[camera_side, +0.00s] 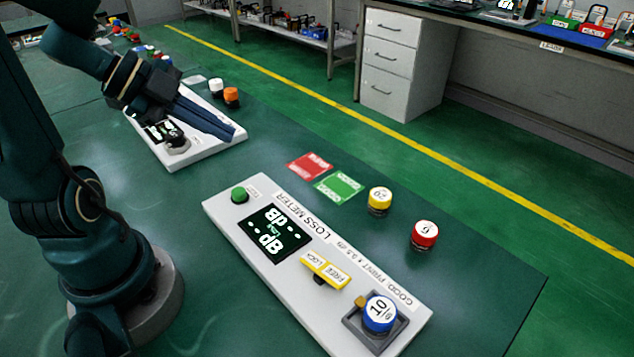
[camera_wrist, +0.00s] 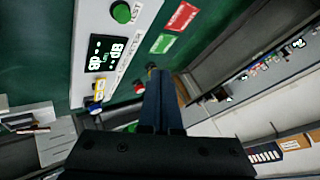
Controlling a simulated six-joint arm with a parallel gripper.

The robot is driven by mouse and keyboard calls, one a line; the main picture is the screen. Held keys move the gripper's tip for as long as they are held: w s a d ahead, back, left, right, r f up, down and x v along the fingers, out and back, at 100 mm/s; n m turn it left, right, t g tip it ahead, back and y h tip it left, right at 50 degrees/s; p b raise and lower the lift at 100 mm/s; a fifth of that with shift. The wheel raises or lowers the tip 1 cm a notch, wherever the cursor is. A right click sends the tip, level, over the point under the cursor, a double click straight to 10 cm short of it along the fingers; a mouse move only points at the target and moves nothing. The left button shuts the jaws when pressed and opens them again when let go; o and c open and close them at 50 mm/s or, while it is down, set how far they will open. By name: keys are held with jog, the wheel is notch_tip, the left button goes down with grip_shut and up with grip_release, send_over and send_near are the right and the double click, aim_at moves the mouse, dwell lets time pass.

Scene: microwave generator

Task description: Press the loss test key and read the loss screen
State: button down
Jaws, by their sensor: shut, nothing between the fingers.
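The loss meter (camera_side: 222,212) is a white panel on the green bench. Its green round key (camera_side: 239,194) is at its far left end and is labelled TEST in the wrist view (camera_wrist: 121,12). The dark loss screen (camera_side: 275,232) shows dashes and "dB", with no number; it also shows in the wrist view (camera_wrist: 103,53). A blue cap marked 10 (camera_side: 380,312) sits in a grey holder at the near end. My gripper (camera_side: 229,132) is shut and empty, in front of the second white panel in the side view, apart from the key. Its fingers (camera_wrist: 160,76) point past the meter.
A yellow LOCK/FREE lever (camera_side: 325,270) stands on the meter. A second white panel (camera_side: 178,163) with a knob lies behind it. Red (camera_side: 310,165) and green (camera_side: 340,187) cards, yellow (camera_side: 379,200) and red (camera_side: 424,235) caps lie beside the meter. White (camera_side: 216,87) and orange (camera_side: 231,96) caps stand farther back.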

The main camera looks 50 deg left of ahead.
dwell(0.3)
send_over(233, 199)
jog(key=shift+w+a+f, duration=0.1)
jog(key=shift+a+f, duration=0.05)
jog(key=shift+f, duration=2.05)
jog(key=shift+w+a+f, duration=0.1)
jog(key=shift+a+f, duration=0.05)
jog(key=shift+f, duration=2.05)
jog(key=shift+f, duration=0.15)
jog(key=shift+f, duration=0.25)
jog(key=shift+f, duration=0.55)
jog(key=shift+r, duration=1)
jog(key=shift+r, duration=2.5)
